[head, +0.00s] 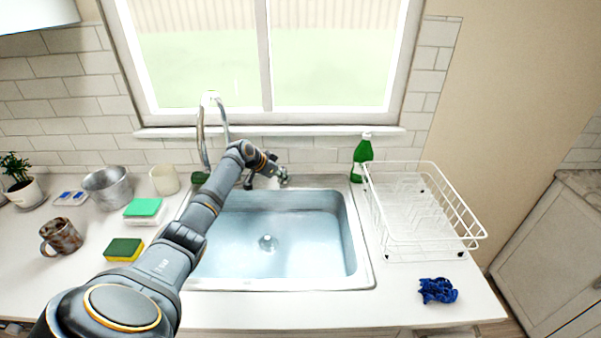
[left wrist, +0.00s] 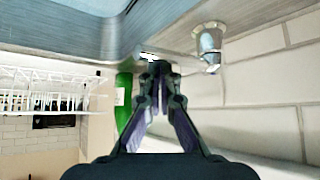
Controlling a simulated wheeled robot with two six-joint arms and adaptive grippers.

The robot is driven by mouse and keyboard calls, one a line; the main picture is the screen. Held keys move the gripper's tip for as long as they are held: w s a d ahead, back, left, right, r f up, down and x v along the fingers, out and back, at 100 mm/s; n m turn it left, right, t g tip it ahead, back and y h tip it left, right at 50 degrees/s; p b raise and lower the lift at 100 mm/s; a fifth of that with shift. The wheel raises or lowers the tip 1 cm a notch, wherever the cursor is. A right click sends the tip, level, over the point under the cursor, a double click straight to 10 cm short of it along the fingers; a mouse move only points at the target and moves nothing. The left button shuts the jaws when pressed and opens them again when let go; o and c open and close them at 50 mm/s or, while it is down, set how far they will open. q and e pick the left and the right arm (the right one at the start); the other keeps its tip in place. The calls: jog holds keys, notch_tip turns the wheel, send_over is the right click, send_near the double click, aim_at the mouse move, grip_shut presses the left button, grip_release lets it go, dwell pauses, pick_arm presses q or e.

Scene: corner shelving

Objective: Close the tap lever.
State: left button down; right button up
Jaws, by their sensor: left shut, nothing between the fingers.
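The curved metal tap (head: 200,130) rises at the back left of the sink, partly hidden behind my left arm. I cannot pick out its lever clearly in the head view. My left gripper (head: 281,177) is over the sink's back rim, to the right of the tap's spout. In the left wrist view my left gripper (left wrist: 160,72) has its fingertips together with nothing between them. A small metal fitting (left wrist: 208,45) shows to the right of the fingertips, apart from them; I cannot tell whether it is the lever. My right gripper is not in view.
The sink (head: 363,255) lies below the arm. A green bottle (head: 362,158) and a white dish rack (head: 425,205) stand to the right. A sponge (head: 124,250), a rusty mug (head: 62,237) and a metal pot (head: 108,188) stand left. The window sill is behind.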

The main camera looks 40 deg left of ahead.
pick_arm(q)
jog(key=shift+s+a+f, duration=0.1)
jog(key=shift+s+a, duration=0.05)
jog(key=shift+a, duration=0.05)
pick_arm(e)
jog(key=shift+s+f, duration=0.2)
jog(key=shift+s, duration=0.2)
pick_arm(q)
jog(key=shift+s+a+f, duration=0.1)
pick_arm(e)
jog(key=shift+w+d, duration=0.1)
pick_arm(q)
jog(key=shift+r, duration=0.2)
notch_tip(320, 180, up, 10)
jog(key=shift+w, duration=0.2)
dwell(1.1)
